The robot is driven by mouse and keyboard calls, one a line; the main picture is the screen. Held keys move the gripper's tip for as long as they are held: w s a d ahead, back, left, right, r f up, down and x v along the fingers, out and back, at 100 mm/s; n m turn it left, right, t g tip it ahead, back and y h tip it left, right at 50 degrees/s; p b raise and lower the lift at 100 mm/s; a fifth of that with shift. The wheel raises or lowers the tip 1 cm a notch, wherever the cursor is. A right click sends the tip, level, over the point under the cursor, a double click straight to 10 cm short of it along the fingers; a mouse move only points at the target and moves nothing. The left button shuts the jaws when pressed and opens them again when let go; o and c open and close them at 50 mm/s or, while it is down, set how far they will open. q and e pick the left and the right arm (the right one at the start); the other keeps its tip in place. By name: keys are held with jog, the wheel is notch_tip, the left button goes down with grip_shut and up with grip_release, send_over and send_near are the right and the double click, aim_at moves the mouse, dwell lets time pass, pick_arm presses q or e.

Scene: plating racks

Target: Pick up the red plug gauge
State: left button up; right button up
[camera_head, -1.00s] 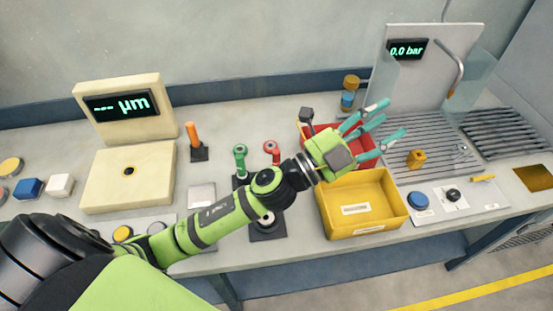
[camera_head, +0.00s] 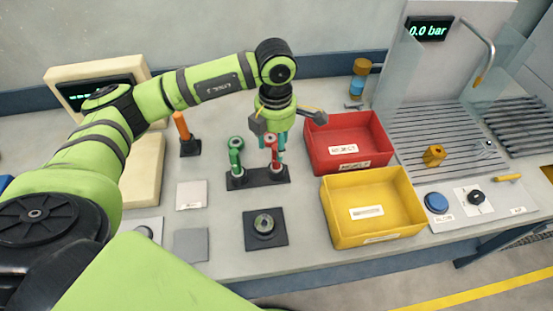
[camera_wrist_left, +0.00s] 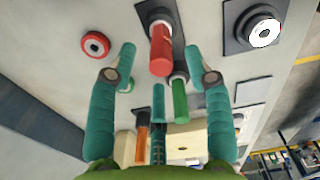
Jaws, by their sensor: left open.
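The red plug gauge (camera_head: 275,160) stands upright on a dark stand, beside the green gauge (camera_head: 236,160). My left gripper (camera_head: 272,138) is directly above and around its upper part, teal fingers pointing down, partly hiding it. In the left wrist view the red gauge (camera_wrist_left: 161,50) appears between the spread fingers of the left gripper (camera_wrist_left: 161,62), with visible gaps on both sides. The green gauge (camera_wrist_left: 180,98) shows just behind it. Contact with the red gauge cannot be told. My right gripper is not in view.
A red bin (camera_head: 385,153) and a yellow bin (camera_head: 408,232) stand to the right. An orange-handled tool (camera_head: 181,126) stands at the left. A dark square base with a round part (camera_head: 263,224) lies in front. Bare bench surrounds that base.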

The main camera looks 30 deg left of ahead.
pick_arm(q)
jog(key=shift+s+d+f+p, duration=0.1)
jog(key=shift+f+p, duration=0.55)
jog(key=shift+f, duration=0.1)
notch_tip(320, 180, down, 5)
jog(key=shift+r+p, duration=0.2)
jog(key=shift+p, duration=1.05)
jog(key=shift+f, duration=0.25)
grip_shut()
